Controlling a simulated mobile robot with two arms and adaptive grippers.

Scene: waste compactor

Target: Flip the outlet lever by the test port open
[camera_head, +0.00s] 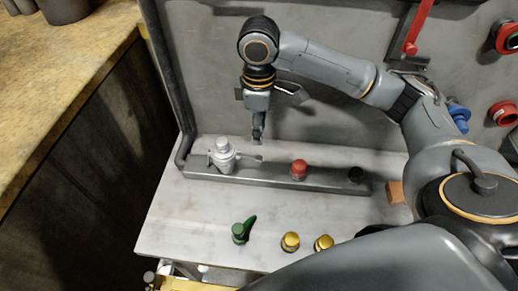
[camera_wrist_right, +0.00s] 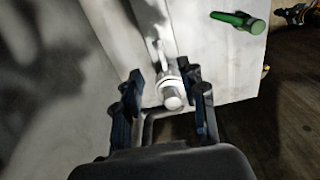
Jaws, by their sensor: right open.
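A silver valve fitting (camera_head: 222,155) stands upright at the left end of the grey rail. Its thin silver lever (camera_head: 248,158) sticks out to the right along the rail. My right gripper (camera_head: 258,138) points down above and slightly right of the fitting, near the lever, with no contact visible. In the right wrist view, the open fingers (camera_wrist_right: 166,100) appear either side of the fitting's round top (camera_wrist_right: 172,101), and the lever (camera_wrist_right: 158,55) extends away from it. Nothing is held. I cannot tell which part is the test port. My left gripper is not in view.
The grey rail (camera_head: 270,178) carries a red cap (camera_head: 299,169) and a black cap (camera_head: 355,175). A grey panel (camera_head: 200,60) rises behind.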

